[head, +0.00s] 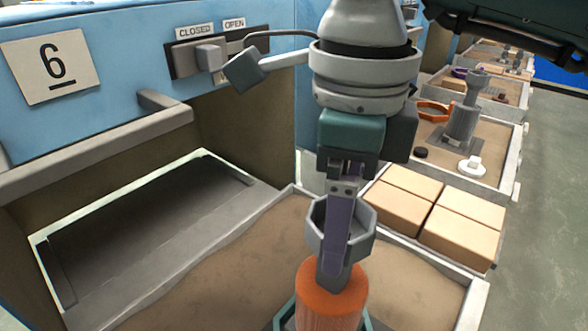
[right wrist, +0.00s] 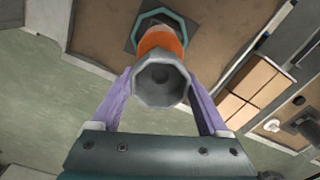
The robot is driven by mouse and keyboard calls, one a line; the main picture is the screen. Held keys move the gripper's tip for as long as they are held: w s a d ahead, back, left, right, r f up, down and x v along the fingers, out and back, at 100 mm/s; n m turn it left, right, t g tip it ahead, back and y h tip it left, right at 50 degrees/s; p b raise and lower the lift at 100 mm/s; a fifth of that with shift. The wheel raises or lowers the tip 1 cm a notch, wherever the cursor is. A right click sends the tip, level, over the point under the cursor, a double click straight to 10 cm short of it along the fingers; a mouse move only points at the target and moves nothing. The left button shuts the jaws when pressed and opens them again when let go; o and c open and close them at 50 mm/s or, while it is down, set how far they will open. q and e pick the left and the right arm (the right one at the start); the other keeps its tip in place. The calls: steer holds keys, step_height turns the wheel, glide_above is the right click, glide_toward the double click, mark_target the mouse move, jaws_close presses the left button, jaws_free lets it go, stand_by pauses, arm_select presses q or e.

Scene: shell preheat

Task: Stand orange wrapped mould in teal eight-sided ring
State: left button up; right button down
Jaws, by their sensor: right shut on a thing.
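The orange wrapped mould (head: 331,303) is upright at the bottom of the head view, with a grey eight-sided cup on top. My right gripper (head: 335,262) is above the orange part, shut on the mould's grey upper part. In the right wrist view the purple fingers of the right gripper (right wrist: 160,92) flank the cup, with the orange wrap (right wrist: 160,40) beyond it. The teal eight-sided ring (head: 284,316) shows at both sides of the mould's lower part. It also shows past the orange wrap in the wrist view (right wrist: 174,17). Whether the base is inside or above the ring is hidden. My left gripper is not in view.
A sand tray (head: 225,262) surrounds the ring. Tan blocks (head: 398,207) fill a tray at right. Farther back is a tray with an orange ring (head: 434,107) and grey mould (head: 462,122). At left is the blue oven (head: 115,55) marked 6, with its opening below.

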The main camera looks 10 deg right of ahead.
steer(key=shift+f, duration=1.45)
steer(key=shift+f+b, duration=0.3)
steer(key=shift+b, duration=0.1)
jaws_free()
steer(key=shift+r+p, duration=0.4)
steer(key=shift+r, duration=0.3)
step_height(320, 180, up, 11)
steer(key=shift+r, duration=0.1)
